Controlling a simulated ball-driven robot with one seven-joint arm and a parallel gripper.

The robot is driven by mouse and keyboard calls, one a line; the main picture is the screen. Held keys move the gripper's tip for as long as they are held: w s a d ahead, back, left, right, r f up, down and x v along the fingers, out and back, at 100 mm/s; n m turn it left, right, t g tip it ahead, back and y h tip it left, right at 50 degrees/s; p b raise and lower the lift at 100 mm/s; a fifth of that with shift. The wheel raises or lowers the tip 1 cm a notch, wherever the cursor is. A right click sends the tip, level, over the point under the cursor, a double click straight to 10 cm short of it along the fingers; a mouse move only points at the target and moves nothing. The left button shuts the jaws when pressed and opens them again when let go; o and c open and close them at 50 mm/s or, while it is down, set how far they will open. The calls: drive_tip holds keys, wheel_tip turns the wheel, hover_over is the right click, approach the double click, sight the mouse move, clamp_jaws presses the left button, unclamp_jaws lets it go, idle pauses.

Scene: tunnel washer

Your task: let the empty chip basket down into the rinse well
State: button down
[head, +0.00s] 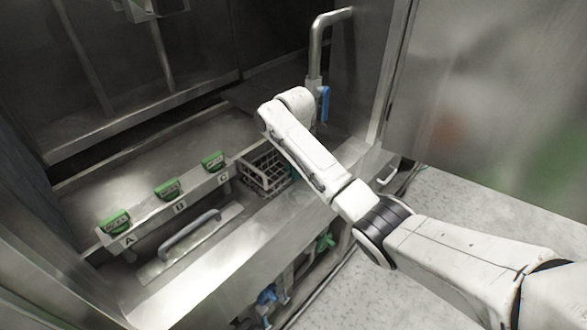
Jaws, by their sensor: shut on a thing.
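The wire chip basket (265,171) shows in the head view at the right end of the steel counter, beside the mark C. Its grid walls are visible and it looks empty. My arm covers its right side. I cannot tell whether it hangs above an opening or rests in one, and no well rim shows clearly around it. My arm reaches in from the lower right and bends near the basket. My gripper is hidden behind the arm's end links, so its fingers and hold on the basket do not show.
A steel rail (150,208) carries several green blocks (168,189) over marks A, B and C. A plate with a grey bar handle (190,236) lies in front. A bent pipe (316,50) with a blue lever (325,104) stands behind my arm. Valves show below the counter's front edge.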

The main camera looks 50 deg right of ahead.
drive_tip(key=c, duration=1.1)
unclamp_jaws()
wheel_tip(320, 180, up, 9)
drive_tip(key=shift+s+d+r+p, duration=0.1)
drive_tip(key=shift+p, duration=0.95)
drive_tip(key=shift+r+p, duration=0.75)
drive_tip(key=shift+r, duration=0.05)
